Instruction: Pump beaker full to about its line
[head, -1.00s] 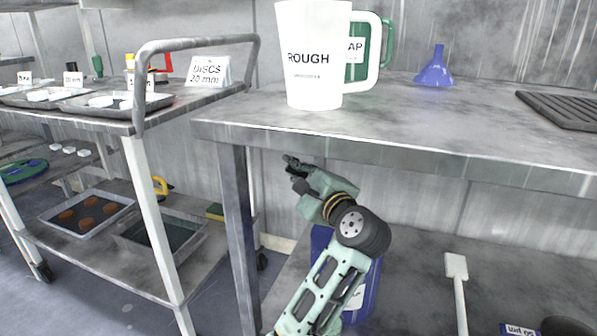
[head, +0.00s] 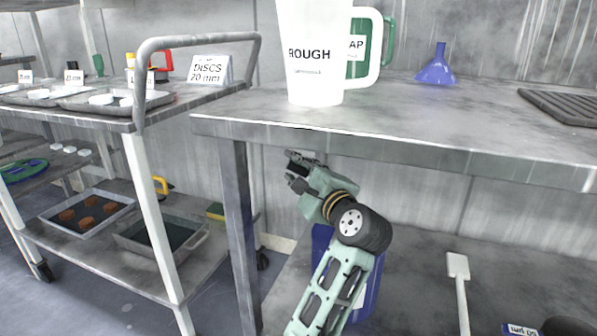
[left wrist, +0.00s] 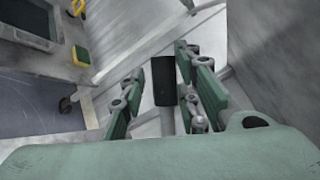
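My left gripper (head: 293,170) is under the front edge of the upper table, its fingers pointing left and slightly up. In the left wrist view (left wrist: 158,80) its fingers stand apart, with a dark upright block (left wrist: 163,80) between or beyond them; I cannot tell if it is touched. A blue container (head: 368,292) stands behind my left arm on the lower shelf, mostly hidden; no pump top shows. A white handled jug (head: 316,75) labelled ROUGH stands on the upper table. A green handled jug (head: 389,42) is partly hidden behind it. My right gripper is not in view.
A blue funnel (head: 435,68) and a dark ribbed mat (head: 562,104) lie on the upper table. A white paddle (head: 459,268) is on the lower shelf. A cart (head: 150,123) with trays stands left, beyond the table leg (head: 239,235).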

